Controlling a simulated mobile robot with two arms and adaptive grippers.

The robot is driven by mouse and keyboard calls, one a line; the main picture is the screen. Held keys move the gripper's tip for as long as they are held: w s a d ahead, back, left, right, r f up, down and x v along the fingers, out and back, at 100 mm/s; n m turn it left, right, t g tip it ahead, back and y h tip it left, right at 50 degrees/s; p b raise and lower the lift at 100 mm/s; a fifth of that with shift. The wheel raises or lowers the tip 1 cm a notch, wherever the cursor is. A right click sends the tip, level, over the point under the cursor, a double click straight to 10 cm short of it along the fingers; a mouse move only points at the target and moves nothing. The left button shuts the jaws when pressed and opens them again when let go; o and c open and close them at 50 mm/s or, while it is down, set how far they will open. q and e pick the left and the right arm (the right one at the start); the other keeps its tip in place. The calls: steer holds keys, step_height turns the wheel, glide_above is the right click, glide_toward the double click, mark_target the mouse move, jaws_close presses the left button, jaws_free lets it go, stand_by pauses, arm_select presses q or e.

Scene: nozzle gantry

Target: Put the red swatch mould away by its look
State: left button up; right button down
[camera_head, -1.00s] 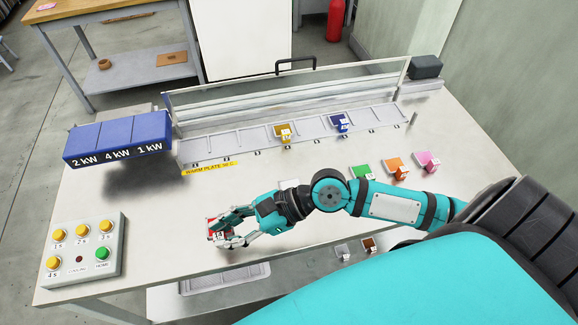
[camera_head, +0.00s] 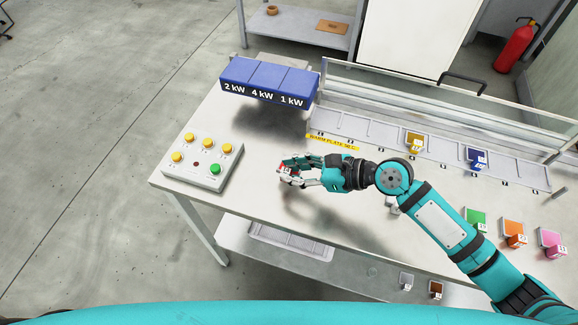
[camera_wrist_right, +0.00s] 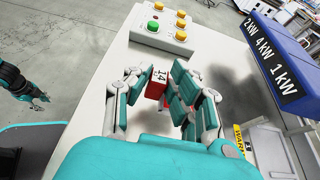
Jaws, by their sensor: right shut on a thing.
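The red swatch mould (camera_head: 285,169) is in my right gripper (camera_head: 286,172), above the bench near the button box. In the right wrist view the red mould (camera_wrist_right: 157,88), with a white label reading 14, sits between the fingers of my right gripper (camera_wrist_right: 158,90), which is shut on it. The fingers hide part of the mould in the head view. My left gripper (camera_wrist_right: 38,98) shows small at the left of the right wrist view, away from the bench; its jaws are too small to read.
The button box (camera_head: 202,160) stands left of my right gripper. Blue 2, 4 and 1 kW blocks (camera_head: 266,97) stand behind. The warm plate (camera_head: 375,150) has yellow (camera_head: 413,140) and blue (camera_head: 475,157) moulds. Green (camera_head: 475,220), orange (camera_head: 514,233) and pink (camera_head: 551,241) moulds lie right.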

mark_target(288, 170)
steer(key=w, duration=0.1)
steer(key=w+a, duration=0.1)
steer(key=shift+w+a+f, duration=0.1)
steer(key=shift+w+f, duration=0.15)
steer(key=shift+w, duration=0.1)
step_height(288, 170, down, 3)
steer(key=shift+f, duration=0.1)
steer(key=shift+f, duration=0.1)
steer(key=c, duration=1.2)
jaws_free()
steer(key=b+v, duration=0.1)
steer(key=v, duration=1)
steer(key=shift+b, duration=0.3)
steer(key=shift+s+d+r, duration=0.2)
steer(key=shift+d+r, duration=0.1)
steer(key=shift+d, duration=0.2)
